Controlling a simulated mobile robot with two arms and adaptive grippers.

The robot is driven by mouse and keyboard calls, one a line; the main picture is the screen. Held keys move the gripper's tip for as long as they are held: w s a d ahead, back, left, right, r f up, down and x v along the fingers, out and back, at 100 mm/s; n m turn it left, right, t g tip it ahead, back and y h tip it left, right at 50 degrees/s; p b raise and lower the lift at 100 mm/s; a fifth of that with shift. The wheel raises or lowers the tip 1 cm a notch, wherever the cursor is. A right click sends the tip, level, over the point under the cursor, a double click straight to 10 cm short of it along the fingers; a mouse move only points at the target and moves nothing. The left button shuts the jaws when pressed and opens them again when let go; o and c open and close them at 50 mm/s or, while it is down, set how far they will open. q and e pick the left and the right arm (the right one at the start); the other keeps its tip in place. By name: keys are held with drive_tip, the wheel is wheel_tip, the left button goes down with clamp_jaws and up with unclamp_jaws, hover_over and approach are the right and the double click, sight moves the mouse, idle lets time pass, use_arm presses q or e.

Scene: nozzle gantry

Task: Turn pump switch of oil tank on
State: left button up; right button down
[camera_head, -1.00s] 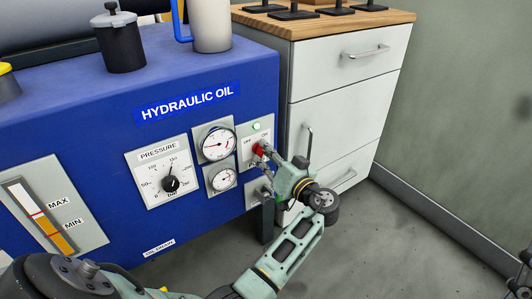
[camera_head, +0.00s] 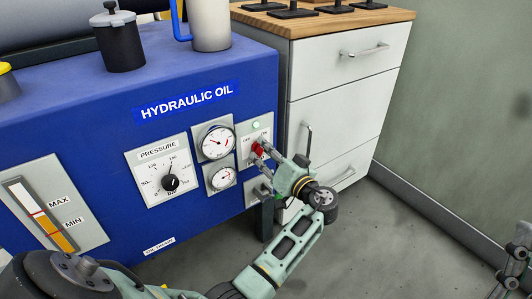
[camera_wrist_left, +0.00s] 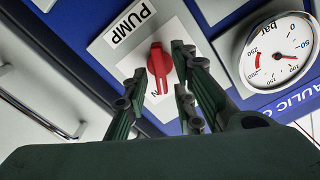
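The blue hydraulic oil tank (camera_head: 105,125) fills the left of the head view. Its red pump switch (camera_head: 257,150) sits on a light panel at the tank's right end; in the left wrist view the red switch (camera_wrist_left: 160,68) shows below the PUMP label. My left gripper (camera_head: 262,169) is at this panel, and in the wrist view its fingers (camera_wrist_left: 157,92) are spread apart on both sides of the red switch. Whether they touch it cannot be told. My right gripper (camera_head: 519,262) shows only partly at the right edge, and its fingers cannot be made out.
A pressure dial (camera_head: 170,183) and two round gauges (camera_head: 216,142) are left of the switch panel. A white drawer cabinet (camera_head: 335,95) with a wooden top stands close on the right. The floor (camera_head: 390,240) in front is clear.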

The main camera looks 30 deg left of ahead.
use_arm(q)
drive_tip(key=shift+r, duration=0.1)
wheel_tip(320, 180, up, 10)
drive_tip(key=shift+f, duration=0.1)
idle(0.5)
idle(0.4)
